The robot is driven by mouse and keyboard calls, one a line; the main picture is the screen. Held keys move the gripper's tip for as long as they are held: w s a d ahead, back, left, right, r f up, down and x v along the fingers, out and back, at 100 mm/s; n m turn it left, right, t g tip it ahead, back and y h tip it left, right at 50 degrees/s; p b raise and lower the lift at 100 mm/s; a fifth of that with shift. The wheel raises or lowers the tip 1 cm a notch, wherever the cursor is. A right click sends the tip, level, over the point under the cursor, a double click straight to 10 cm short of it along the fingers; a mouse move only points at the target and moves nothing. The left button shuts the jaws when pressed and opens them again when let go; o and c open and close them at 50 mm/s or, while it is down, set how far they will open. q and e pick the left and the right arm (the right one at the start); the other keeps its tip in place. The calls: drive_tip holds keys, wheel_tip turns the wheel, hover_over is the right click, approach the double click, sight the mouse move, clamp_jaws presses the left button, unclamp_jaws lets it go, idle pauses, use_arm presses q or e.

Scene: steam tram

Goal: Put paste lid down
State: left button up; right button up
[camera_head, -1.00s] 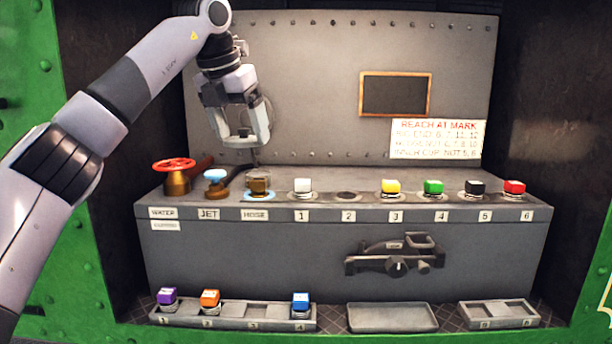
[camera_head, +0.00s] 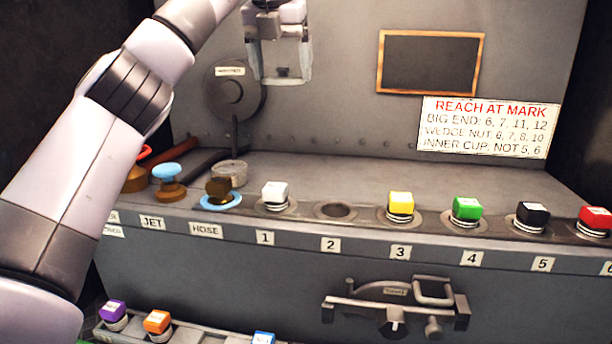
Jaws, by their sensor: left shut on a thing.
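My left gripper (camera_head: 281,74) is at the top of the view, above the shelf and in front of the back plate. It is shut on a small dark-topped piece (camera_head: 282,71), which seems to be the paste lid; its shape is hard to make out. A round grey tin (camera_head: 230,172) stands on the shelf below and left of the gripper, behind the brown hose fitting (camera_head: 218,189) with its blue ring. I cannot tell whether this tin is the paste pot. My right gripper is not in view.
White, yellow (camera_head: 401,204), green, black and red capped knobs line the shelf's front. Position 2 is an empty round hole (camera_head: 336,211). The blue jet knob (camera_head: 167,172) is at left. The shelf behind the knobs (camera_head: 400,172) is clear.

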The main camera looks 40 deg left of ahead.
use_arm(q)
drive_tip(key=shift+w, duration=0.25)
drive_tip(key=shift+f, duration=0.3)
wheel_tip(320, 180, down, 15)
drive_tip(key=shift+s+r+b, duration=0.1)
drive_tip(key=shift+b, duration=0.75)
drive_tip(key=shift+f, duration=2.2)
drive_tip(key=shift+f, duration=0.1)
drive_tip(key=o, duration=0.9)
drive_tip(key=shift+o, duration=0.2)
drive_tip(key=p+v, duration=0.1)
drive_tip(key=v, duration=1.1)
drive_tip(key=shift+p, duration=0.35)
drive_tip(key=shift+s, duration=0.1)
